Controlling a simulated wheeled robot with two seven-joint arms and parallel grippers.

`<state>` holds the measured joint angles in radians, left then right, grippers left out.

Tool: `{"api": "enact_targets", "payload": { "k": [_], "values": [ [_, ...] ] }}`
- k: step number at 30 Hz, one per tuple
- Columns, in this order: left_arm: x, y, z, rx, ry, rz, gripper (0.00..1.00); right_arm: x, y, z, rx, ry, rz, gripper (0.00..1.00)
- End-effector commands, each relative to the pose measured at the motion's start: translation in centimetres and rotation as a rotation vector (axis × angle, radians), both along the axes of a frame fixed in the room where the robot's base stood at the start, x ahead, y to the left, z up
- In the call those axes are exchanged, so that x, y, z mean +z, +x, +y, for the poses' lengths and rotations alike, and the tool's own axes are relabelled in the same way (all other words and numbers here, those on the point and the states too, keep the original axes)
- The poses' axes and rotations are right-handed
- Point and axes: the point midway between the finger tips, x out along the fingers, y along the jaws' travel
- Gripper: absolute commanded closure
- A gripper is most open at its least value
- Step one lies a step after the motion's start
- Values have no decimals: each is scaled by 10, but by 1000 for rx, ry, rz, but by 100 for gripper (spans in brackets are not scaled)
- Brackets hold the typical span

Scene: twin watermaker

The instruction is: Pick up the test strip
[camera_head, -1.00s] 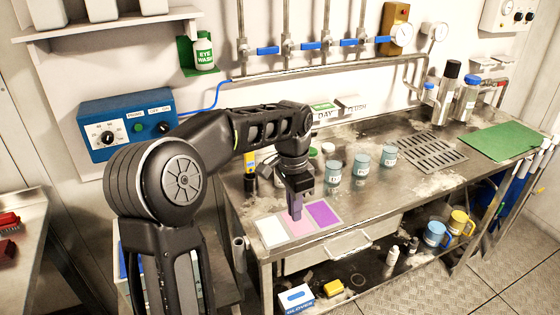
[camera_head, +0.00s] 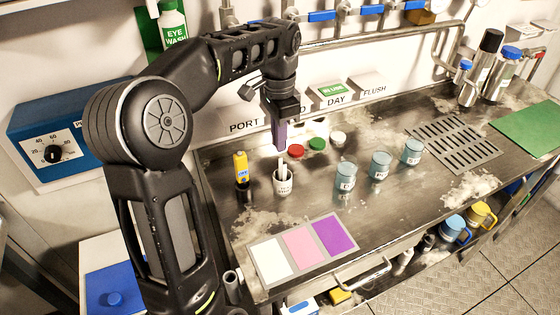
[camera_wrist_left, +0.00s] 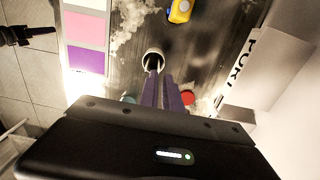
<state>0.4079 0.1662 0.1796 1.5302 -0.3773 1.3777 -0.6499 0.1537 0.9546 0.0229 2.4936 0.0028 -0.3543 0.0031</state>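A white test strip (camera_head: 281,162) stands upright in a small white cup (camera_head: 283,185) on the steel bench, its lower part hidden inside. The cup's round mouth shows in the left wrist view (camera_wrist_left: 153,55). My left gripper (camera_head: 279,150) points down just above and behind the strip in the head view. In the wrist view its two purple fingers (camera_wrist_left: 162,76) are close together with a narrow gap, and I see nothing held. A dark shape at the wrist view's left edge, likely my right gripper (camera_wrist_left: 22,36), is too small to read.
A yellow device (camera_head: 241,168) stands left of the cup. Red (camera_head: 296,151) and green lids (camera_head: 317,144) lie behind it; several blue-grey cups (camera_head: 346,175) stand to the right. A white, pink and purple colour card (camera_head: 302,228) lies at the front. Labels line the wall.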

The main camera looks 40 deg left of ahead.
Motion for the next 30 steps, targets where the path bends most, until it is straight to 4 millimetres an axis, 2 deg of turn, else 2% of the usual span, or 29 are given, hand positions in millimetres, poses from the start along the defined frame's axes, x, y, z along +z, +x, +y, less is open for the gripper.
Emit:
{"api": "enact_targets", "payload": {
  "k": [9,18,26,30],
  "values": [
    [-1,0,0,0,0,1,92,0,0,0,-1,0,0,64],
    [-26,0,-1,0,0,1,92,2,0,0,-1,-1,1,64],
    [-27,0,0,0,-1,0,92,2,0,0,-1,-1,1,64],
    [-34,1,-1,0,-1,3,92,5,-1,0,-1,-1,1,64]
  ]
}}
